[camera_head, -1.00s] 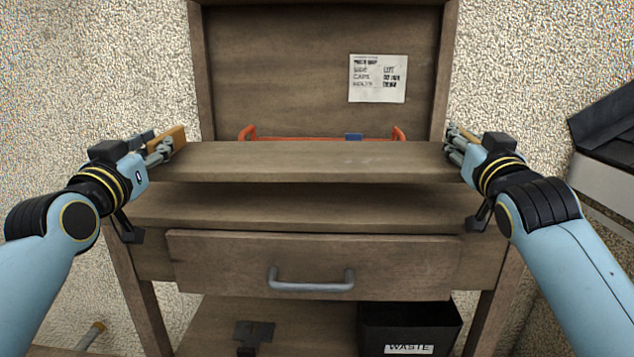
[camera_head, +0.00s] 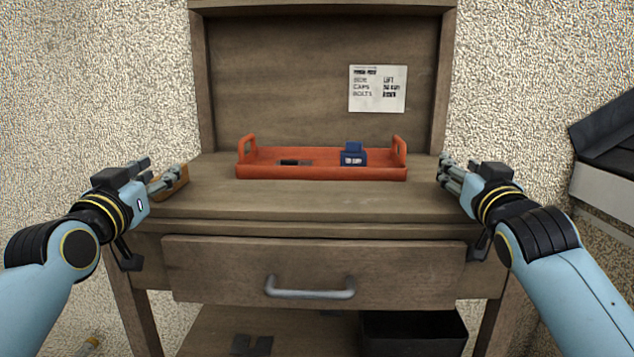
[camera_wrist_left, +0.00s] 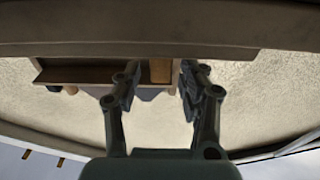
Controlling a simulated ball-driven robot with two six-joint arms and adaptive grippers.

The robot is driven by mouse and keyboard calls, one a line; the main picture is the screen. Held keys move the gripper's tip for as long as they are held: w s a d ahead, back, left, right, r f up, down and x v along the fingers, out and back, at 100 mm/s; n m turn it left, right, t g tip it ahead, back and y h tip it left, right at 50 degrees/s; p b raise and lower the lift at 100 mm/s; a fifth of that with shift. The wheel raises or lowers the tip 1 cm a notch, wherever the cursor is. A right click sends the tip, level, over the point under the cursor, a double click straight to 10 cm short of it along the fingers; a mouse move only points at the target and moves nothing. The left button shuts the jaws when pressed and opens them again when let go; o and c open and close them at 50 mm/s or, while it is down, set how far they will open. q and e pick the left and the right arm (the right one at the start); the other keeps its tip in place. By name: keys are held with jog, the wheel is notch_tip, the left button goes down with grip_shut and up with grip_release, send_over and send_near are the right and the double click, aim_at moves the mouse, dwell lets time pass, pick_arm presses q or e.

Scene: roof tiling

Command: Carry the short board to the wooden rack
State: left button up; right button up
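A small orange-brown wooden piece (camera_head: 180,187) lies at the fingers of my left gripper (camera_head: 166,179); whether it is the short board I cannot tell. In the left wrist view the left fingers stand apart, with an orange-brown patch (camera_wrist_left: 160,71) showing between their tips. My right gripper (camera_head: 450,178) is beside the right end of the wooden bench (camera_head: 310,203), and its grip is unclear. The bench surface is flat and brown, with a dark seam along its front; a plank lying there would blend in. I cannot single out a wooden rack.
A red tray (camera_head: 320,173) with a blue box (camera_head: 353,155) sits at the back of the bench. A drawer (camera_head: 220,268) with a grey handle is below. A black bin (camera_head: 415,335) stands lower right. A paper notice (camera_head: 378,88) is on the back panel.

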pick_arm(q)
jog(key=shift+s, duration=0.1)
pick_arm(e)
jog(key=shift+r, duration=0.2)
jog(key=shift+s, duration=0.1)
jog(key=s, duration=0.5)
jog(key=s+f, duration=0.1)
jog(key=s, duration=0.1)
jog(key=shift+s+a, duration=0.35)
jog(key=shift+s, duration=0.05)
pick_arm(q)
jog(key=s, duration=0.7)
jog(key=shift+s+a+f, duration=0.3)
jog(key=shift+a+f, duration=0.05)
jog(key=shift+f, duration=0.05)
